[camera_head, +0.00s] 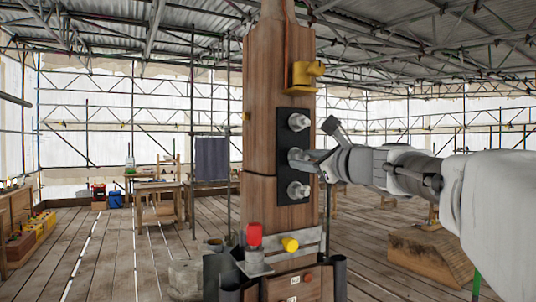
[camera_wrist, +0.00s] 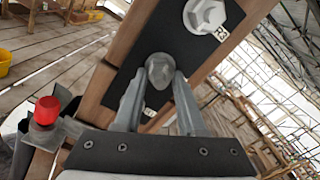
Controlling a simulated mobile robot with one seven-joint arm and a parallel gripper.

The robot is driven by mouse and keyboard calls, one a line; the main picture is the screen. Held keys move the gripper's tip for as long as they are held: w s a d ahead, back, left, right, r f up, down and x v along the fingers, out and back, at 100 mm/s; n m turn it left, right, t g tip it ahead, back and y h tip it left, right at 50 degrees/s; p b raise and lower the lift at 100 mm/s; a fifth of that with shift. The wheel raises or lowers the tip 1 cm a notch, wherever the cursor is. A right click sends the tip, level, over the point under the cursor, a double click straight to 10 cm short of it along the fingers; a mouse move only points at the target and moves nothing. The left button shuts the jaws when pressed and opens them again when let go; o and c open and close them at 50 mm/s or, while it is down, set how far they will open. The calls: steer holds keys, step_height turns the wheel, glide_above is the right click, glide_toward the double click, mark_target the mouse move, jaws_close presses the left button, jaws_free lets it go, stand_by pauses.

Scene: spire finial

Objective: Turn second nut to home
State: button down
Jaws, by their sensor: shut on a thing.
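A black plate (camera_head: 291,172) is fixed to the wooden post and carries three metal nuts in a vertical row. The top nut (camera_head: 298,122) and the bottom nut (camera_head: 298,190) stand free. My gripper (camera_head: 308,159) reaches in from the right at the middle nut (camera_head: 294,155). In the wrist view, my two fingers (camera_wrist: 156,88) are shut on either side of this rounded nut (camera_wrist: 160,68). A neighbouring hexagonal nut (camera_wrist: 205,14) on a light washer sits above it, beside a small white label (camera_wrist: 221,33). The middle nut's own base is mostly hidden.
The wooden post (camera_head: 262,105) rises from the plank floor. A yellow bracket (camera_head: 305,74) sticks out above the plate. Below are a red knob (camera_head: 254,234) and a yellow knob (camera_head: 290,244). Tables and a wooden block (camera_head: 430,255) stand apart on the floor.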

steer(key=shift+m, duration=0.7)
steer(key=shift+p, duration=0.35)
steer(key=c, duration=0.5)
jaws_free()
steer(key=shift+s, duration=0.1)
steer(key=b+v, duration=0.1)
steer(key=v, duration=1.6)
steer(key=shift+s+b, duration=0.15)
steer(key=shift+b, duration=0.15)
